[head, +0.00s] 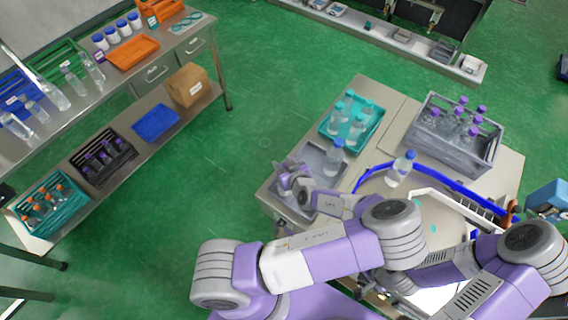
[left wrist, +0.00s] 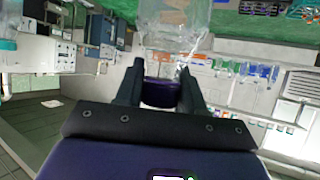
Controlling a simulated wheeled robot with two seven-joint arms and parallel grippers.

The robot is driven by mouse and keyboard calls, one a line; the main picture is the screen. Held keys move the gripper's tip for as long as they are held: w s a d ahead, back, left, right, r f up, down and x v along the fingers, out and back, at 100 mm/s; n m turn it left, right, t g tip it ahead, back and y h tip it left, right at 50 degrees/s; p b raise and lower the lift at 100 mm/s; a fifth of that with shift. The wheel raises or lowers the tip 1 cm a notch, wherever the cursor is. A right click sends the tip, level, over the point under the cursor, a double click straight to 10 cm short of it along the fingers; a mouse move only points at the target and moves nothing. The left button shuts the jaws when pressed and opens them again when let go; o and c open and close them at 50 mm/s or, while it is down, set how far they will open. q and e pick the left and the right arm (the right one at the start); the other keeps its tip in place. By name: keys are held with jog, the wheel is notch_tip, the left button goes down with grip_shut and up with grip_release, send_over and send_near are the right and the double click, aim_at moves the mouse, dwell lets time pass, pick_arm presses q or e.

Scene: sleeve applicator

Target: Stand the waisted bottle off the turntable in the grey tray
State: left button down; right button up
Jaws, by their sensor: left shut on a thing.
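My left gripper (head: 287,180) is above the grey tray (head: 318,158). In the left wrist view its fingers (left wrist: 160,92) are shut on the dark purple-blue cap of a clear bottle (left wrist: 172,25), which I take to be the waisted bottle. The bottle's far end is cut off by the frame. In the head view my gripper mostly hides it, so I cannot tell whether it touches the tray. A blue-capped clear bottle (head: 333,158) stands at the tray's right end. Another blue-capped bottle (head: 400,170) stands on the turntable (head: 378,187). My right gripper is hard to make out behind the arms.
A teal tray (head: 326,127) with several bottles lies behind the grey tray. A grey crate (head: 478,157) of purple-capped bottles stands at the back right. A blue curved rail (head: 440,178) borders the turntable. A shelved bench (head: 165,70) stands apart at the left.

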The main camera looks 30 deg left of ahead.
pick_arm(q)
jog(key=shift+f, duration=0.2)
jog(key=c, duration=0.7)
grip_release()
jog(key=shift+r, duration=0.1)
jog(key=shift+r, duration=0.1)
jog(key=shift+d+r, duration=0.15)
jog(key=shift+r, duration=0.05)
jog(key=shift+p+v, duration=1.45)
jog(key=shift+v, duration=4.35)
jog(key=shift+s+f, duration=0.1)
jog(key=shift+s, duration=0.05)
